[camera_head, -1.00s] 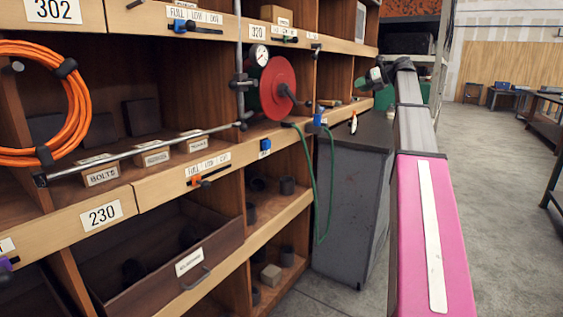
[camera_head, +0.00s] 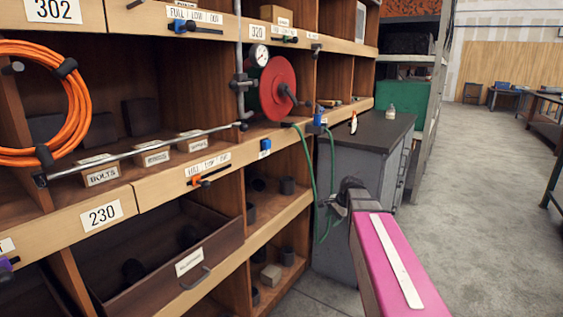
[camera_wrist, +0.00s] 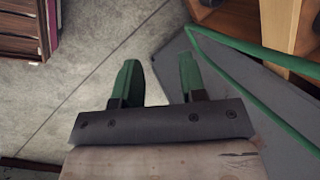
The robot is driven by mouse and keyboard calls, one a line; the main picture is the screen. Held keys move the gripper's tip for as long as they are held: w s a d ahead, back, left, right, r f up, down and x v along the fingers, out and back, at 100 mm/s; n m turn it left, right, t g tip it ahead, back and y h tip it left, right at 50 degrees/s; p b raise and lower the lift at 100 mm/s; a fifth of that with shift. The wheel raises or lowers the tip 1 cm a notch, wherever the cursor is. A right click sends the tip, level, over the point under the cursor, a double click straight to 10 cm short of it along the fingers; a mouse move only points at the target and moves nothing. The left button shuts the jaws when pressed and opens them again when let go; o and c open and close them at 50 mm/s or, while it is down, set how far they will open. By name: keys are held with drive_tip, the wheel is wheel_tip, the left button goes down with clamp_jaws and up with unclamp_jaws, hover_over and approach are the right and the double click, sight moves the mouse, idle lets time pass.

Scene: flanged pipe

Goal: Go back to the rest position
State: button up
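My gripper shows in the wrist view (camera_wrist: 158,82) with its two green fingers apart and nothing between them. Grey floor and part of a grey surface lie beyond the fingers. In the head view the far end of my pink arm is low, in front of the grey cabinet (camera_head: 352,168); the fingers cannot be made out there. The red flanged disc (camera_head: 278,88) is mounted on a pipe at the shelf front, apart from my arm and up to its left. A pressure gauge (camera_head: 259,56) sits beside it.
Wooden shelving fills the left side, with an orange hose coil (camera_head: 75,100) and a horizontal rod (camera_head: 140,152) along its front. A green cord (camera_head: 331,185) hangs close to my arm's end and crosses the wrist view. Open floor (camera_head: 465,220) lies to the right.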

drive_tip(key=s+a+f+n+g+h, duration=0.1)
drive_tip(key=s+f+n, duration=0.4)
drive_tip(key=s, duration=0.4)
drive_tip(key=s+a+f+n+g+h, duration=0.1)
drive_tip(key=s+f+n+h, duration=0.1)
drive_tip(key=s+f+n, duration=0.4)
drive_tip(key=s+f, duration=0.2)
drive_tip(key=s, duration=0.1)
drive_tip(key=shift+s+f+n+h, duration=0.2)
drive_tip(key=shift+n+h, duration=0.1)
